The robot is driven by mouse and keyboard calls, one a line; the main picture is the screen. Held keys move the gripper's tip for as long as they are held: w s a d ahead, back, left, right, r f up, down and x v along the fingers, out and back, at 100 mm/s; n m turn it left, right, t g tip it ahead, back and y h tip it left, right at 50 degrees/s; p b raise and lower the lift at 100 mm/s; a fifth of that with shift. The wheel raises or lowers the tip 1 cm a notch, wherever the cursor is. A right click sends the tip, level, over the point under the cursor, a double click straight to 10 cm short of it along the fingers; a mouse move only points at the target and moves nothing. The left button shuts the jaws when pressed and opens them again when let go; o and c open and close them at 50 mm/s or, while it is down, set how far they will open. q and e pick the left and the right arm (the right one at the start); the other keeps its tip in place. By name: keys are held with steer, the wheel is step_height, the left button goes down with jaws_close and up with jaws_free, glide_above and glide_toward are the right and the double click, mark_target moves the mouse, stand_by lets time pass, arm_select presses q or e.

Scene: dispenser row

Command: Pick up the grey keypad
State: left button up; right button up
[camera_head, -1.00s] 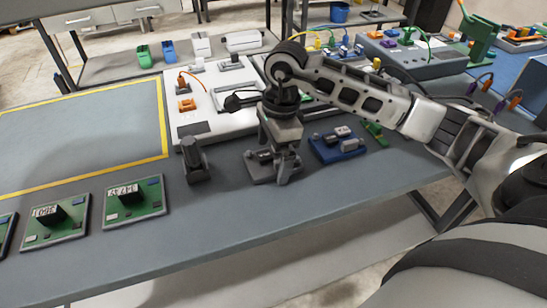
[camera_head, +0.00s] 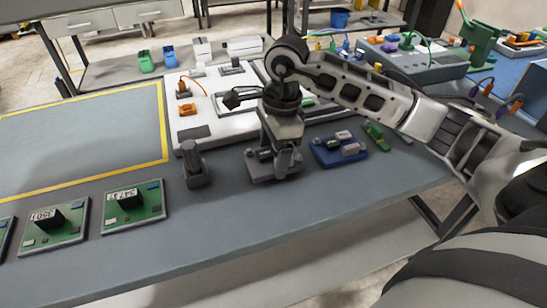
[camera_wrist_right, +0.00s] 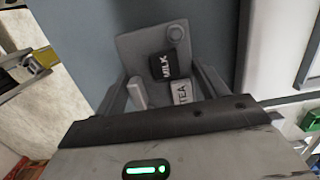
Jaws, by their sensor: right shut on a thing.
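The grey keypad (camera_head: 258,166) is at the front middle of the table in the head view, partly hidden by my right gripper (camera_head: 284,162). In the right wrist view the grey keypad (camera_wrist_right: 137,45) shows dark and light buttons marked MILK and TEA and a round knob. It lies between the fingers of my right gripper (camera_wrist_right: 166,90), which is shut on it. I cannot tell whether the keypad is clear of the table. My left gripper is not in view.
A blue keypad (camera_head: 325,153) and a green part (camera_head: 375,137) lie just right of the grey keypad. A dark grey block (camera_head: 195,168) stands to its left. A white panel (camera_head: 215,126) lies behind. Green boards (camera_head: 133,206) lie at front left.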

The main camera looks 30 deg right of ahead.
arm_select(q)
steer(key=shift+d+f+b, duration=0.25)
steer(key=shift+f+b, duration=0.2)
steer(key=shift+b, duration=0.6)
arm_select(e)
steer(key=w+d+r, duration=0.2)
steer(key=w+r, duration=0.9)
steer(key=w, duration=0.2)
steer(key=shift+w+d+r, duration=0.15)
steer(key=shift+w+d, duration=0.2)
steer(key=shift+w, duration=0.05)
arm_select(q)
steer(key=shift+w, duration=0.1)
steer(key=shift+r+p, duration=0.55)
steer(key=shift+p, duration=0.05)
arm_select(e)
steer(key=shift+r, duration=0.55)
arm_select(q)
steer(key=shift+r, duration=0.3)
arm_select(e)
steer(key=shift+r, duration=0.2)
arm_select(q)
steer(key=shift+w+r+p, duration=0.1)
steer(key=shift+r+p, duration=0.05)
steer(key=shift+p, duration=0.25)
arm_select(e)
steer(key=shift+r, duration=0.15)
